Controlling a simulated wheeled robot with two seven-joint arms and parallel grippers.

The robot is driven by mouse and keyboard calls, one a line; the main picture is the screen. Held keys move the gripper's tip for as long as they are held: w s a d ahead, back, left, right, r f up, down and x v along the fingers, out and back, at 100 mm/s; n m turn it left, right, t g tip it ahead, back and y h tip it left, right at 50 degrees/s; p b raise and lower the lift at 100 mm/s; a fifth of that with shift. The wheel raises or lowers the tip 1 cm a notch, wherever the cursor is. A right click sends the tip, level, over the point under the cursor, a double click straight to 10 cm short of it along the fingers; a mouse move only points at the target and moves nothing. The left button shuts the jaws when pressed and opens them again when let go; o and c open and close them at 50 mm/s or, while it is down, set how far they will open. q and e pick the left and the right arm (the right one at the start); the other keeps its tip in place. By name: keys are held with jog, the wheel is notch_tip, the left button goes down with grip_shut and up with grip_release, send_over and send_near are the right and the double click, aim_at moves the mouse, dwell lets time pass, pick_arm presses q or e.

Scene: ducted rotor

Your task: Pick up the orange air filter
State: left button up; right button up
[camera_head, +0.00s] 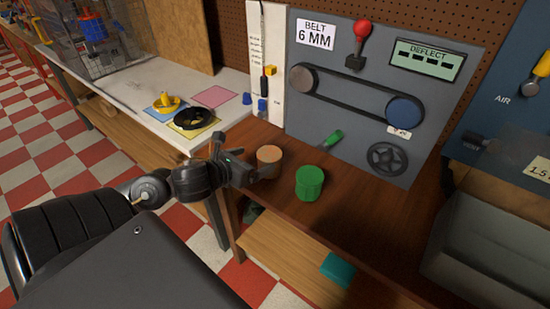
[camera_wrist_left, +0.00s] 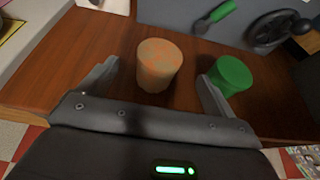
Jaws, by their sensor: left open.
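The orange air filter (camera_head: 269,155) is a short upright cylinder on the brown wooden bench, beside the green cylinder. In the left wrist view the orange filter (camera_wrist_left: 158,62) stands just beyond and between the open fingers. My left gripper (camera_head: 252,172) is open and reaches in from the left, close to the filter; its near finger overlaps the filter's lower part in the head view. The left wrist view shows both fingers of my left gripper (camera_wrist_left: 158,92) apart with nothing held. My right gripper is not in view.
A green cylinder (camera_head: 309,182) stands right of the filter, close to the right finger in the wrist view. Behind is a grey belt panel (camera_head: 345,125) with a green-handled tool. A white table (camera_head: 120,95) with coloured squares lies to the left, and a grey bin (camera_head: 490,240) to the right.

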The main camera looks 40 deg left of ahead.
aim_at(267, 155)
pick_arm(q)
jog(key=shift+w+a+f+b, duration=0.25)
jog(key=shift+w+f+b, duration=0.15)
jog(key=shift+w, duration=0.35)
jog(key=shift+w+a+f, duration=0.1)
jog(key=shift+w+f, duration=0.1)
jog(key=shift+w, duration=0.45)
jog(key=shift+p+x, duration=0.4)
jog(key=shift+x, duration=0.55)
jog(key=shift+w+f, duration=0.1)
jog(key=shift+w, duration=0.15)
jog(key=x, duration=0.1)
jog(key=p+x, duration=0.1)
jog(key=x, duration=0.1)
jog(key=shift+w+d+f, duration=0.15)
jog(key=shift+w+d, duration=0.15)
jog(key=shift+w, duration=0.1)
jog(key=shift+w+f, duration=0.2)
jog(key=shift+w, duration=0.2)
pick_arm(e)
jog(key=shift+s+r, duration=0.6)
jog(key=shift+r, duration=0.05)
pick_arm(q)
jog(key=shift+s, duration=0.1)
